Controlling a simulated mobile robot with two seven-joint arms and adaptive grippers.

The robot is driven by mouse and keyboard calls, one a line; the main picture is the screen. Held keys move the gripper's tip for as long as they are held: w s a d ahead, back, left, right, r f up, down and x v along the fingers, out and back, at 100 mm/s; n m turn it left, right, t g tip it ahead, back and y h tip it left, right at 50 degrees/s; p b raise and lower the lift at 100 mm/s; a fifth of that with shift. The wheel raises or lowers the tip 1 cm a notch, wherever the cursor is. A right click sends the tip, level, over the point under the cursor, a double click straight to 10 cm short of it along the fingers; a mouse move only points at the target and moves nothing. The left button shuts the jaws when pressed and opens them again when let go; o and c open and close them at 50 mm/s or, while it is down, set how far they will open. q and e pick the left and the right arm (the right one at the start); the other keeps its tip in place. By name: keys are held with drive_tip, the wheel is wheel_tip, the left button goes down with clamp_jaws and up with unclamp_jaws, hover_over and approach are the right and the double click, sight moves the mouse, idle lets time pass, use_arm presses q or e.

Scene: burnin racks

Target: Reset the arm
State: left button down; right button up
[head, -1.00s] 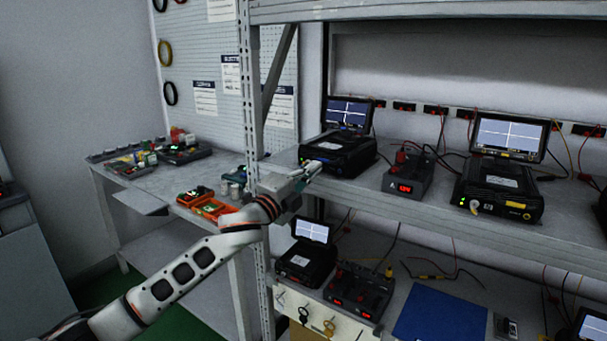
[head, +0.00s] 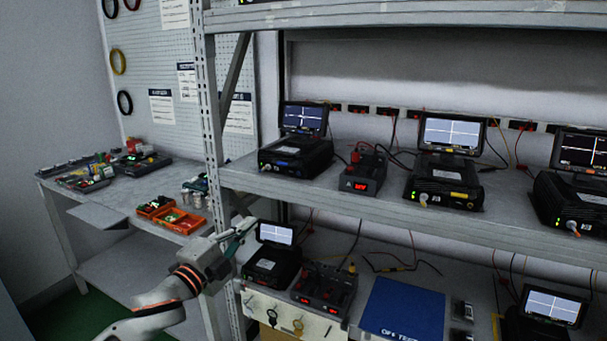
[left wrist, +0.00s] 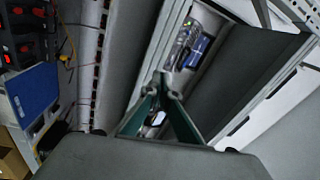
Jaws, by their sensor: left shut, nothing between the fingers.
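My left gripper (head: 238,232) is in front of the rack's left upright in the head view, a little below the upper shelf's edge. Its fingertips are close together and hold nothing. It also shows in the left wrist view (left wrist: 162,82), with the green fingers meeting near the middle. My left arm comes in from the bottom left. My right gripper is not in view.
The rack's upper shelf (head: 400,207) holds black boxes with screens. The lower shelf holds a small screen unit (head: 272,262), a red-lit supply (head: 325,288) and a blue mat (head: 402,310). A side bench (head: 120,195) with orange trays stands left.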

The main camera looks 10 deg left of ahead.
use_arm(q)
drive_tip(key=s+f+n+g+y, duration=0.15)
drive_tip(key=s+f+n, duration=0.25)
drive_tip(key=s+f, duration=0.5)
drive_tip(key=s+f+n+g+y, duration=0.15)
drive_tip(key=s+f+n, duration=0.3)
drive_tip(key=f, duration=0.85)
drive_tip(key=s+f+n+g, duration=0.2)
drive_tip(key=s+f+n, duration=0.2)
drive_tip(key=s+f, duration=0.55)
drive_tip(key=s+f+n+g+y, duration=0.1)
drive_tip(key=s+f+n+g, duration=0.1)
drive_tip(key=s+f, duration=0.8)
drive_tip(key=shift+s+a+n+y, duration=0.25)
drive_tip(key=shift+a+n+y, duration=0.05)
drive_tip(key=shift+n, duration=0.55)
